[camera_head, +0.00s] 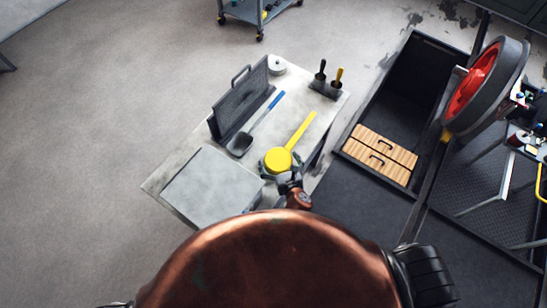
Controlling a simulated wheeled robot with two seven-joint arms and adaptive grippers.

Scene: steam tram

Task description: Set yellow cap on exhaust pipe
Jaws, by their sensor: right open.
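A yellow cap (278,160), round with a long flat yellow handle, is at the right side of a grey table (165,182). Its handle points up and to the right. My right gripper (282,161) is at the round end of the cap, with its dark fingers apart on either side of it. I cannot tell whether the fingers touch it. My left gripper is not in view. I cannot make out an exhaust pipe for certain.
The table also holds a black grate with a handle (240,100), a blue-handled shovel (262,120), a flat grey plate (212,187), a white roll (277,65) and scrapers (326,85).

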